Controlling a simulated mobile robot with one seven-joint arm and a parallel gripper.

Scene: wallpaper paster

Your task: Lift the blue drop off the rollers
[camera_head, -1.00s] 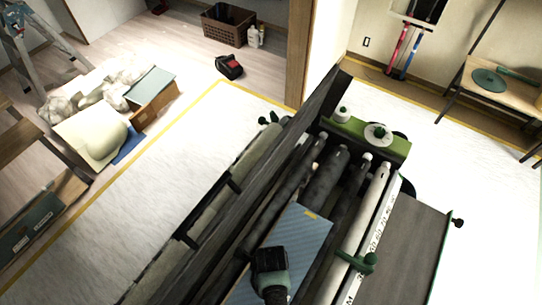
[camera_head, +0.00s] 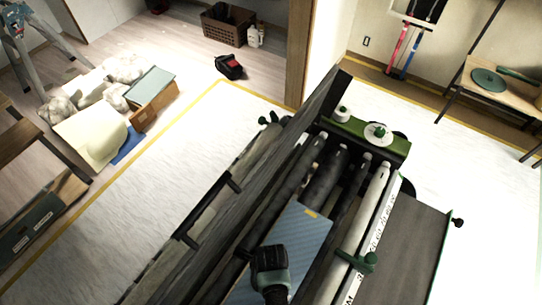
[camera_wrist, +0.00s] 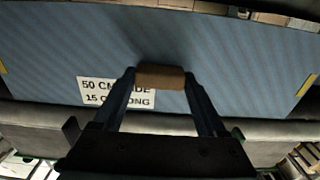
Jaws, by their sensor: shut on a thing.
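The blue drop (camera_head: 302,232) is a flat, finely striped sheet with a yellow mark near its far edge. It lies over the dark rollers (camera_head: 322,178) of the machine. In the wrist view the drop (camera_wrist: 220,60) fills most of the picture, with a white label reading about "50 CM WIDE, 15 CM LONG", partly hidden by a finger. My gripper (camera_head: 269,262) is over the drop's near part. In the wrist view my gripper (camera_wrist: 160,82) is shut on a tan tab at the drop. Clearance between drop and rollers cannot be told.
A pale roller with a green clamp (camera_head: 362,262) runs along the right side. A dark board (camera_head: 285,145) rises along the left. A green end bracket (camera_head: 368,138) closes the far end. A grey side table (camera_head: 412,250) is at right.

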